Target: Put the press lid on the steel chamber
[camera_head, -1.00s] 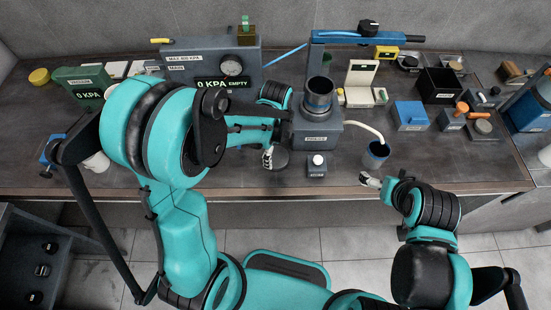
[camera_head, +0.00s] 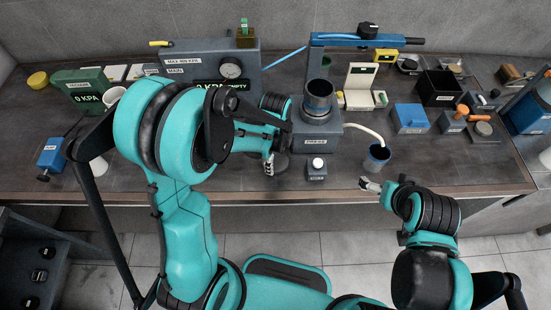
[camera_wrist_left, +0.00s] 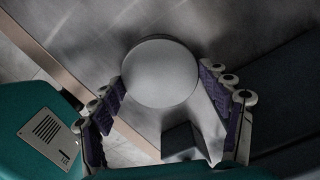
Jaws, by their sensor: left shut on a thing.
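My left gripper (camera_head: 270,164) is low over the table, in front of and left of the steel chamber. It is shut on a round grey disc, which looks like the press lid (camera_wrist_left: 160,73). In the left wrist view the disc sits between the purple finger pads of the gripper (camera_wrist_left: 165,85). In the head view the lid (camera_head: 283,164) is partly hidden by the gripper. The steel chamber (camera_head: 319,97) is an upright, open-topped cylinder on a grey labelled block, and the lid is apart from it. My right gripper (camera_head: 371,185) is at the table's front edge; its finger gap is unclear.
A small grey block with a white knob (camera_head: 316,168) stands in front of the chamber. A blue cup (camera_head: 377,158) with a pale hose over it is at the right. A blue press frame (camera_head: 365,40) rises behind the chamber. The front right table is clear.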

